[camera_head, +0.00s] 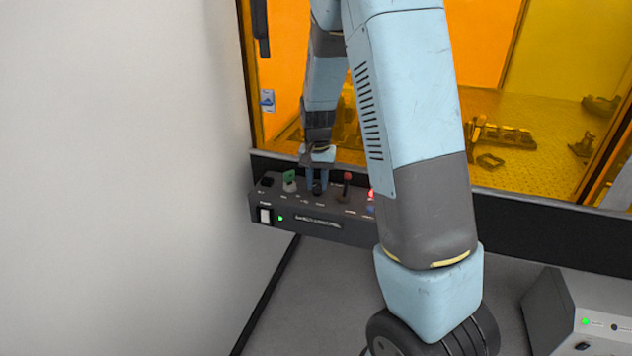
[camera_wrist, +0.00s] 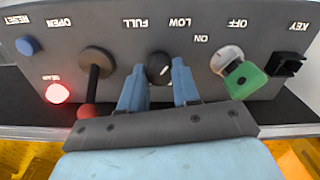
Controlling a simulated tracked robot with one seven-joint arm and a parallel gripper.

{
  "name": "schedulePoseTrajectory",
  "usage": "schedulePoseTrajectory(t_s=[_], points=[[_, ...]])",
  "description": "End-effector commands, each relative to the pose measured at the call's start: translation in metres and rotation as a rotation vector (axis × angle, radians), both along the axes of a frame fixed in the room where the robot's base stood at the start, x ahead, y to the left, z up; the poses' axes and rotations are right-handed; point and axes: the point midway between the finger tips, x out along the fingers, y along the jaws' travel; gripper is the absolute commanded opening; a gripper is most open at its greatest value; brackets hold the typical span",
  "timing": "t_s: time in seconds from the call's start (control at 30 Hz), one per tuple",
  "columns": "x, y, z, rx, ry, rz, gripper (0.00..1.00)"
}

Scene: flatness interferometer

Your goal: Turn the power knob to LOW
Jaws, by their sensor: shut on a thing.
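The power knob (camera_wrist: 158,68) is a small dark round knob on the top of the grey control box (camera_head: 268,201). In the wrist view it sits between the printed words FULL and LOW, which appear upside down. My gripper (camera_head: 317,186) reaches down onto the box from above. In the wrist view my gripper (camera_wrist: 159,82) has one blue finger on each side of the knob and is shut on it. The fingers hide part of the knob's sides. I cannot tell which way its pointer faces.
Beside the knob stand a lever with a red ball end (camera_wrist: 88,112) and a key switch with a green tag (camera_wrist: 245,80). A lit red lamp (camera_wrist: 57,93), a blue button (camera_wrist: 27,46) and a black KEY part (camera_wrist: 287,64) are farther out. Orange panels rise behind the box.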

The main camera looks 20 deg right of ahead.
Motion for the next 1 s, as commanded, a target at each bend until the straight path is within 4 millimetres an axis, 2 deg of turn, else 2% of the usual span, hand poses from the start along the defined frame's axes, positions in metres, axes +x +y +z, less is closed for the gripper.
schedulePoseTrajectory(t_s=[0.43, 0.47, 0.5, 0.73, 1.0], points=[[0.0025, 0.0013, 0.0019, 0.002, -0.008, -0.010, 0.01], [0.0026, 0.0014, 0.0019, 0.002, -0.008, -0.010, 0.32], [0.0025, 0.0014, 0.0018, 0.001, -0.007, -0.010, 0.36], [0.0013, 0.0010, 0.0009, 0.001, -0.004, -0.010, 0.57], [0.0008, 0.0008, 0.0022, 0.001, -0.003, -0.010, 0.57]])
